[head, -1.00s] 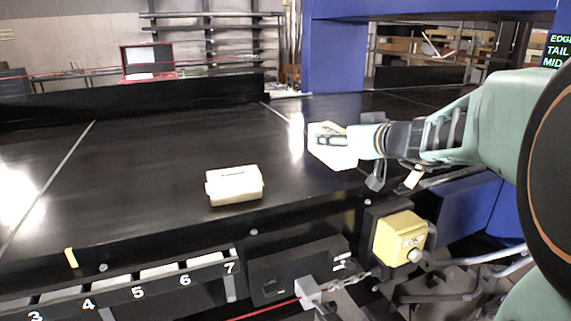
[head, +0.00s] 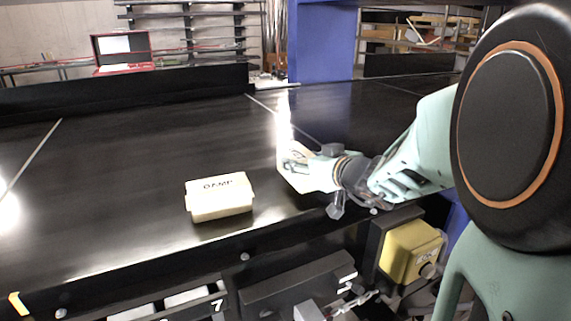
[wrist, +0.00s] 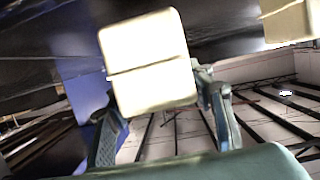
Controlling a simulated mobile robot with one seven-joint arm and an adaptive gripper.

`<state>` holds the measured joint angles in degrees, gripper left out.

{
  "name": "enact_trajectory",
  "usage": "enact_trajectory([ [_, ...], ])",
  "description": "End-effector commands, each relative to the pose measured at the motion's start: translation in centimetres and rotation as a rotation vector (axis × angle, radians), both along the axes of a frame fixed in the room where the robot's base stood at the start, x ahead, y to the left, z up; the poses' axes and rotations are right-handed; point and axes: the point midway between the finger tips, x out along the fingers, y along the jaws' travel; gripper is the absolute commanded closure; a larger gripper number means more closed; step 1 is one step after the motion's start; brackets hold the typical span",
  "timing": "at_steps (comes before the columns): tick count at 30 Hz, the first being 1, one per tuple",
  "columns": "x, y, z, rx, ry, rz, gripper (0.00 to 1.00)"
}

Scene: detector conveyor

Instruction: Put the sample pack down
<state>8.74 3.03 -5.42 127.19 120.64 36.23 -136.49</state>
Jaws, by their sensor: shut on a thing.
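My gripper (head: 308,172) is shut on a cream sample pack (head: 294,182), near the right part of the black conveyor belt (head: 130,150). In the wrist view the pack (wrist: 150,62) fills the space between the two fingers, with a seam across its face. It looks tilted in the head view. I cannot tell whether it touches the belt. A second cream pack (head: 219,202), with dark lettering on top, lies on the belt to the left of my gripper.
A yellow button box (head: 408,250) stands at the belt's front edge, below my arm. A red case (head: 121,52) sits on a bench behind. A blue post (head: 321,42) rises at the back. The belt left of the second pack is clear.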

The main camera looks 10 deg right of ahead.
Motion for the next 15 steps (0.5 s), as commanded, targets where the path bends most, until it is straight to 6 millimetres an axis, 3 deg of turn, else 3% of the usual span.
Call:
enact_trajectory([
  [1, -0.18, 0.22, -1.36, 0.002, 0.002, 0.0, 0.97],
  [4, -0.39, 0.39, -2.17, 0.002, 0.001, -0.001, 0.97],
  [15, -0.43, 0.43, -2.3, 0.0, -0.002, -0.001, 0.97],
])
